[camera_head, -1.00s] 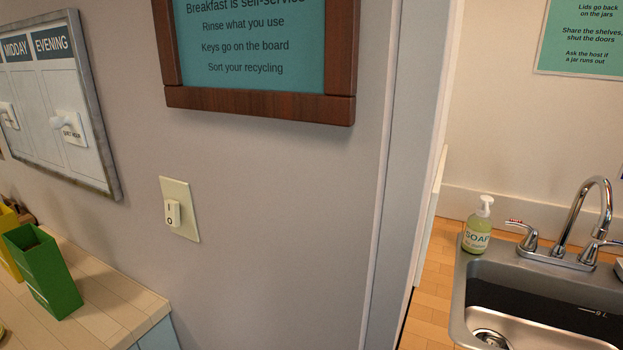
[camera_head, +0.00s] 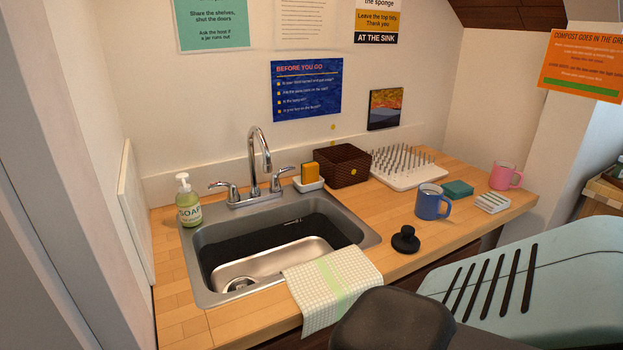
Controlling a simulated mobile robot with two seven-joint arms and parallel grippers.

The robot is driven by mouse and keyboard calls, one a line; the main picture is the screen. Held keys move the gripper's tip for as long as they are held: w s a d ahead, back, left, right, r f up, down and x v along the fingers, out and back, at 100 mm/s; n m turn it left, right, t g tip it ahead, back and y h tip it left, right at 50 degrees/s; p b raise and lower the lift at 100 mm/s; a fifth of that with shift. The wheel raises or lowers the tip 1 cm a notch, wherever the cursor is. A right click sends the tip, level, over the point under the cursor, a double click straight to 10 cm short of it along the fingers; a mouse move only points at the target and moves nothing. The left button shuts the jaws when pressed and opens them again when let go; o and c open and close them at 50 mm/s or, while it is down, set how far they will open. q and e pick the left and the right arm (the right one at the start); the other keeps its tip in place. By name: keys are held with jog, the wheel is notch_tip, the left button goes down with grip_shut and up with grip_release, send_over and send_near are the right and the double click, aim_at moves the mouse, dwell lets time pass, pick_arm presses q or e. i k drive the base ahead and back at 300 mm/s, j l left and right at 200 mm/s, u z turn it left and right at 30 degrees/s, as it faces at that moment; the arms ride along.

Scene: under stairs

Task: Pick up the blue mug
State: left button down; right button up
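The blue mug (camera_head: 429,204) stands upright on the wooden counter, right of the sink and near the counter's front edge. Its handle points to the right. A pink mug (camera_head: 505,176) stands farther right on the same counter. Neither of my grippers shows in the head view, so whether they are open or shut is hidden.
A sink (camera_head: 206,280) with a faucet fills the counter's left part. A black stopper (camera_head: 405,239) sits just in front of the blue mug. A drying rack (camera_head: 400,181), teal block (camera_head: 458,189) and coaster stack (camera_head: 492,203) are close by. A cloth (camera_head: 333,283) hangs over the front edge.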

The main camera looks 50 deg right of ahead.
aim_at(430, 197)
jog(key=z, duration=2.4)
